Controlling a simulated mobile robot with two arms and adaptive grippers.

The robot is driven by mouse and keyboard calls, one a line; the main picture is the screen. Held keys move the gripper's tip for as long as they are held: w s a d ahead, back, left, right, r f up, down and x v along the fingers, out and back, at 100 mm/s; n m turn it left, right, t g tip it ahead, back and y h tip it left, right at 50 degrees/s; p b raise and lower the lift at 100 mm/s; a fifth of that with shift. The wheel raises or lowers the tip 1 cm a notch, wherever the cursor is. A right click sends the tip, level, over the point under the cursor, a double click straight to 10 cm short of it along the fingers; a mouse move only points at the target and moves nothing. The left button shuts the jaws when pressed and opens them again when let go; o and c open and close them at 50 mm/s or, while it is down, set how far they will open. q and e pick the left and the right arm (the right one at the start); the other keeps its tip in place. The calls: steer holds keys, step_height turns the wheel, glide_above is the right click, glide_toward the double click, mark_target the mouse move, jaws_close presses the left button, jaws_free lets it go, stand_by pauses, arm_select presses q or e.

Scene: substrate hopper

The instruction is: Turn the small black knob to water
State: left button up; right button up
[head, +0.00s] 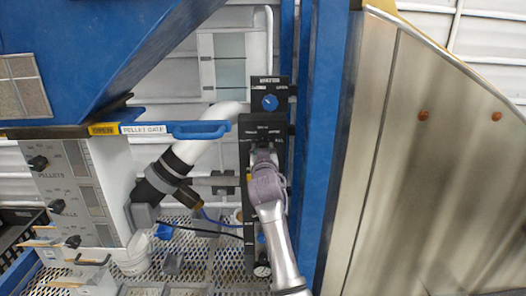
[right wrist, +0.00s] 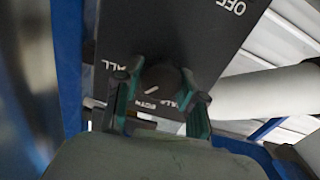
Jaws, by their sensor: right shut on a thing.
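My right gripper (head: 264,152) reaches up from below to the black control panel (head: 247,130) in the head view and covers the knob there. In the right wrist view, the two fingers of the gripper (right wrist: 160,100) are shut on the small black knob (right wrist: 163,76), one finger on each side. The black panel face (right wrist: 165,35) carries white lettering, with "OFF" and "ALL" readable; other words near the fingers are partly hidden. I cannot read a "water" label or tell the knob's pointer direction. My left gripper is not in view.
A blue knob (head: 269,102) sits on the panel above. A blue handle (head: 200,130) is to the left. A white box (head: 85,185) with several black knobs stands at far left. A blue post (head: 335,130) and metal hopper wall (head: 440,150) are close on the right.

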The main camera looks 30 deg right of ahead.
steer(key=o, duration=1.2)
steer(key=shift+c, duration=0.2)
steer(key=shift+s+a, duration=0.1)
steer(key=v, duration=1.1)
steer(key=shift+s+a, duration=0.3)
steer(key=shift+f, duration=0.15)
